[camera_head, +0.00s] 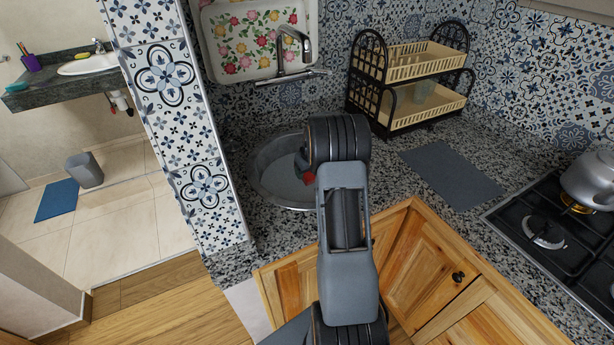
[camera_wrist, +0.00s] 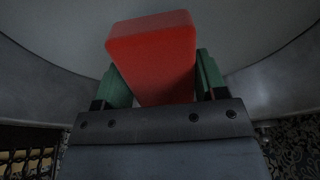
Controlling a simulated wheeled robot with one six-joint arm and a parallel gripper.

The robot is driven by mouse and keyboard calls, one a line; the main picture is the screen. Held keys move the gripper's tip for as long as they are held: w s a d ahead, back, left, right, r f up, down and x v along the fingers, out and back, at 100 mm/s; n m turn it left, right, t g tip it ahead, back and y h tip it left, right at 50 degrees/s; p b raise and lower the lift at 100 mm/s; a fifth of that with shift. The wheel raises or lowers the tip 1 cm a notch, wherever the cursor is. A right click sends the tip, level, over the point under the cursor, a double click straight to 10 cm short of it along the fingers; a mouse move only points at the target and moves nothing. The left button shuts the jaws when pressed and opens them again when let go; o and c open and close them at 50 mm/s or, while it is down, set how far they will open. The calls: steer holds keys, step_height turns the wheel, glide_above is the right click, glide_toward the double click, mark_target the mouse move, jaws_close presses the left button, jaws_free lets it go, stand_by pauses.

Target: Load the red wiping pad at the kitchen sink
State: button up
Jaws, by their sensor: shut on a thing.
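The red wiping pad (camera_wrist: 152,58) is a red block held between the two green fingers of my gripper (camera_wrist: 165,85) in the wrist view. My gripper is shut on it. The pale inside of the round sink (camera_wrist: 55,75) lies behind the pad. In the head view the round metal sink (camera_head: 272,183) is set in the granite counter, and a small red part of the pad (camera_head: 309,178) shows beside my arm, over the basin. My arm hides the right side of the sink and most of the gripper. I cannot tell whether the pad touches the basin.
A two-tier dish rack (camera_head: 387,120) stands at the back right. A grey mat (camera_head: 450,173) lies on the counter. A stove (camera_head: 555,225) with a kettle (camera_head: 592,182) is at the right.

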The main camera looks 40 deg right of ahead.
step_height(320, 180, up, 11)
steer(key=p, duration=0.5)
steer(key=shift+p, duration=0.35)
steer(key=shift+r, duration=0.15)
stand_by(2.1)
step_height(320, 180, up, 4)
steer(key=shift+f+p, duration=0.15)
steer(key=shift+p, duration=0.9)
steer(key=shift+a, duration=0.15)
